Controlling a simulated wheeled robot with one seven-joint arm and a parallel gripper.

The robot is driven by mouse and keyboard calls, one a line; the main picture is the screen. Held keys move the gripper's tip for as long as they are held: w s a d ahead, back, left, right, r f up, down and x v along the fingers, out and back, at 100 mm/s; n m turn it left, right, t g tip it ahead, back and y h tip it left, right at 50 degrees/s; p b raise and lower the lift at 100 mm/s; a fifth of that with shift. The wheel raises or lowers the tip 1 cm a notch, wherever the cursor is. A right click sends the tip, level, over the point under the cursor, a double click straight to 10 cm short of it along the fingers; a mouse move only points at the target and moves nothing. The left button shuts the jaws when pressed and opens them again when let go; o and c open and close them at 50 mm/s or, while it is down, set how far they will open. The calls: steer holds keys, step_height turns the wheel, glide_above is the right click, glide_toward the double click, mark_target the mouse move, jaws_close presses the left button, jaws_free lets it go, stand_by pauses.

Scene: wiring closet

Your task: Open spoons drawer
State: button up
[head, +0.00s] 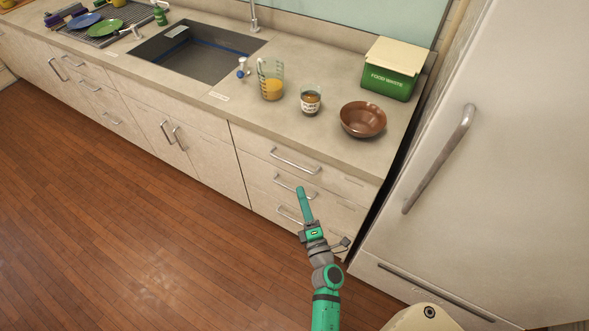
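A stack of pale drawers with silver bar handles stands under the counter, left of the fridge. The top drawer (322,178) has its handle (295,161) in clear view. The middle drawer (335,203) has its handle (296,188) close to my fingertips in the picture. The lower handle (289,216) is partly hidden by my gripper. All these drawers look shut. Small labels at their right are too small to read, so I cannot tell which is the spoons drawer. My gripper (301,190) is in front of the stack. Its fingers overlap, and contact with the handle is unclear.
The counter holds a brown bowl (363,119), a glass cup (311,99), a measuring jug (270,79) and a green food waste bin (391,68). A fridge (500,150) stands close on the right. The wooden floor (130,230) at left is clear.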

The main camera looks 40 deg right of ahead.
steer(key=x, duration=1.1)
steer(key=shift+d, duration=0.2)
jaws_close()
